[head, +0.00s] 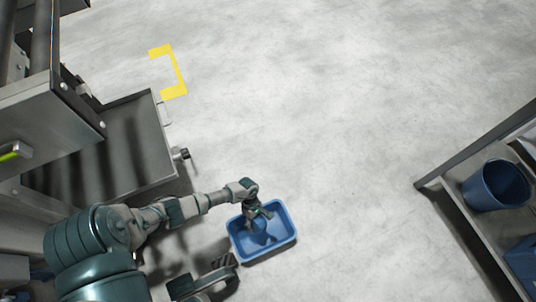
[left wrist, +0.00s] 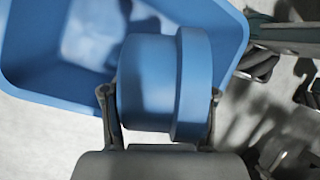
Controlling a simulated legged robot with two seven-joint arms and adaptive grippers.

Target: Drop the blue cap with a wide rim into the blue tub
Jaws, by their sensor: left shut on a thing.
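The blue cap with a wide rim (left wrist: 147,85) is between the two fingers of my left gripper (left wrist: 160,95), its rim towards the right finger in the left wrist view. My left gripper is shut on it and also shows in the head view (head: 258,213), over the blue tub (head: 283,248). The tub is a rectangular basin on the floor; it fills the upper left of the left wrist view (left wrist: 50,94). In the head view the cap is hard to tell from the tub's blue inside. Dark parts of my right arm and gripper (head: 220,272) show left of the tub; its jaws are unclear.
A grey metal machine with an open tray (head: 130,140) stands at the left. A shelf or bench (head: 455,215) at the right holds a blue bucket (head: 495,186). Yellow floor marking (head: 176,75) lies at the top. The grey floor between is clear.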

